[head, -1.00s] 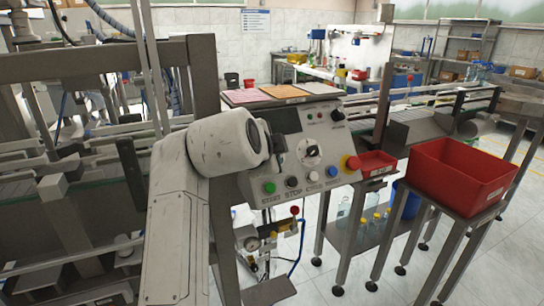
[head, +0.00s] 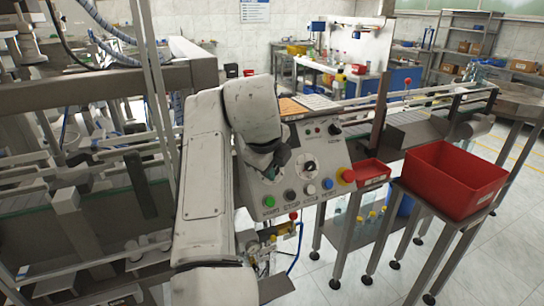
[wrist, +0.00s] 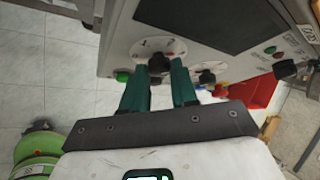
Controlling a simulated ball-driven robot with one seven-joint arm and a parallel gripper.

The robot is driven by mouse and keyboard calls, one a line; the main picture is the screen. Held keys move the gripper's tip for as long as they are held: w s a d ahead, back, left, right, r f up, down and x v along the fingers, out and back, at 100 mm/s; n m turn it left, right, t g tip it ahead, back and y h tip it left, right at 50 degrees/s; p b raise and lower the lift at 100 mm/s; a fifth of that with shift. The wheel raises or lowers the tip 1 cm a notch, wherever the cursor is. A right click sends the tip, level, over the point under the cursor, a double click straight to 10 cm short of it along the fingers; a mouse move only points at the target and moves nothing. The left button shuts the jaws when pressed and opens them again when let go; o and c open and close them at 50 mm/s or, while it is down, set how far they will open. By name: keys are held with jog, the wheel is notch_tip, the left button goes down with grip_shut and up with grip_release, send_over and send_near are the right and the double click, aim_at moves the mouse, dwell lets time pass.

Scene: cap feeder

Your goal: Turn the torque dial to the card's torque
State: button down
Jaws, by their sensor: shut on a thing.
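My gripper (head: 274,166) is at the left dial of the grey control panel (head: 333,150), with the arm coming from the left. In the wrist view my gripper's two green fingers (wrist: 157,70) are closed on the black knob (wrist: 158,62) of this dial. Its white face (wrist: 144,47) carries numerals, 1 and 2 readable; the fingers cover part of it. A second dial (head: 309,167) to the right is uncovered. An orange card (head: 290,107) and a pale card (head: 317,102) lie on the panel's top; their text is too small to read.
A row of buttons, with a green one (head: 268,201) and a blue one (head: 328,184), runs below the dials. A red mushroom button (head: 347,175) is at the right. A small red tray (head: 372,170) and a large red bin (head: 452,180) stand further right.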

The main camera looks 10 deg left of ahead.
jog(key=shift+d+f+m+g+y+p, duration=0.1)
jog(key=shift+m+g+y+p, duration=0.2)
jog(key=shift+m+g+p, duration=0.35)
jog(key=shift+m, duration=0.25)
jog(key=c, duration=0.9)
grip_release()
jog(key=shift+w, duration=0.1)
jog(key=b+v, duration=0.1)
jog(key=v, duration=0.9)
jog(key=shift+s+r, duration=0.25)
jog(key=shift+r, duration=0.1)
